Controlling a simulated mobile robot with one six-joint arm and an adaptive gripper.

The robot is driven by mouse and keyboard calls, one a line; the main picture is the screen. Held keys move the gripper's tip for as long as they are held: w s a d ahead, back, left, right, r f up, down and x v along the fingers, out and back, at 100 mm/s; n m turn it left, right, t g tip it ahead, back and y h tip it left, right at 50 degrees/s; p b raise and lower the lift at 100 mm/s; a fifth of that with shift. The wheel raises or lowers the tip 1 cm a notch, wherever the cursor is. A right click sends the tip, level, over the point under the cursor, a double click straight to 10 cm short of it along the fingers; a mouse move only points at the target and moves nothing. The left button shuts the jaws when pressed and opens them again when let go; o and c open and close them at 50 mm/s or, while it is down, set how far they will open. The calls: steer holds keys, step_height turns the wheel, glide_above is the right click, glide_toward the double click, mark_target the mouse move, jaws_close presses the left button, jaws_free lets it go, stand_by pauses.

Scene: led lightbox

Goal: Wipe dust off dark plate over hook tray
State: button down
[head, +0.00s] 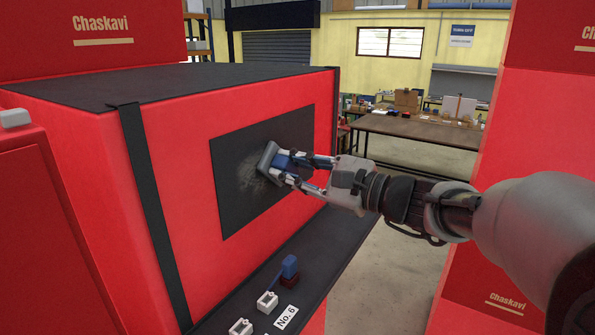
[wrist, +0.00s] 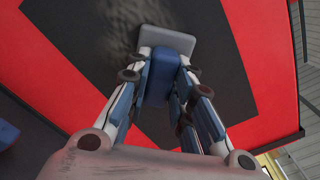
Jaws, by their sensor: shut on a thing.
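The dark plate (head: 232,191) is a black rectangle on the side of a red cabinet, with a greyish dust patch (head: 258,178) near its middle. My gripper (head: 287,172) is shut on the blue handle of a wiping pad (head: 267,158). The pad's grey head is at the plate, over or beside the dust; whether it touches cannot be told. In the wrist view the grey pad head (wrist: 168,38) and blue handle (wrist: 160,80) sit between my fingers, with dust on the plate (wrist: 85,60) above and left. The hook tray (head: 335,240) is the dark shelf below the plate.
On the shelf are white holders (head: 267,302), a blue-and-dark-red tool (head: 290,268) and a "No. 6" label (head: 287,316). Another red cabinet (head: 540,140) stands at the right. A cluttered workbench (head: 420,130) is at the back, with open floor before it.

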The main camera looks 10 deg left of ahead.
steer(key=shift+s+a+b, duration=0.25)
steer(key=shift+s+b, duration=0.05)
steer(key=shift+s, duration=0.35)
steer(key=shift+s+a+b, duration=0.25)
steer(key=shift+s+b, duration=0.05)
steer(key=shift+s, duration=0.35)
steer(key=shift+s, duration=0.1)
